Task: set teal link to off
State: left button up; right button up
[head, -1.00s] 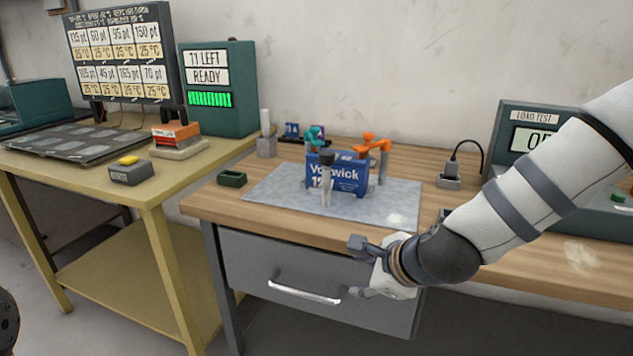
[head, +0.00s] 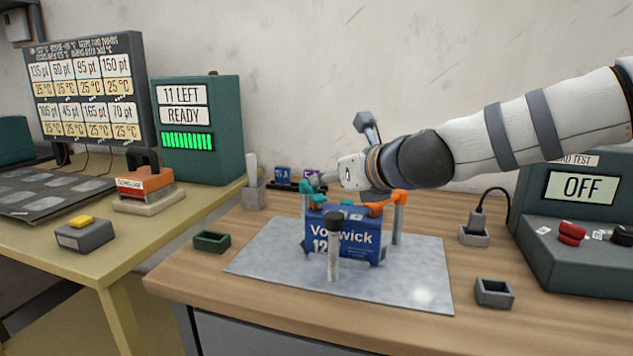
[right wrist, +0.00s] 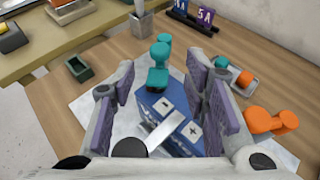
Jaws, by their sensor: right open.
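The teal link (head: 309,186) is at the left post beside the blue battery (head: 342,236) on the grey mat (head: 415,280). In the right wrist view, the teal link (right wrist: 158,78) lies between and beyond my finger pads, at the battery's far edge near the minus mark. My right gripper (head: 326,179) is open and empty above the battery, close to the teal link; in its wrist view the open fingers (right wrist: 163,78) straddle the space over the battery. I cannot tell whether they touch the link. My left gripper is not in view.
An orange link (head: 388,200) sits at the right post. A dark-topped post (head: 333,250) stands before the battery. A green tray (head: 211,241) is at left and a grey tray (head: 494,292) at right. The load test box (head: 580,250) reads OFF.

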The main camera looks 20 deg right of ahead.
aim_at(319, 196)
jog(key=x, duration=0.5)
jog(key=shift+w+f+b, duration=0.15)
jog(key=shift+f+b, duration=0.15)
jog(key=shift+w+r, duration=0.1)
jog(key=shift+w, duration=0.2)
grip_shut()
jog(key=shift+a, duration=0.1)
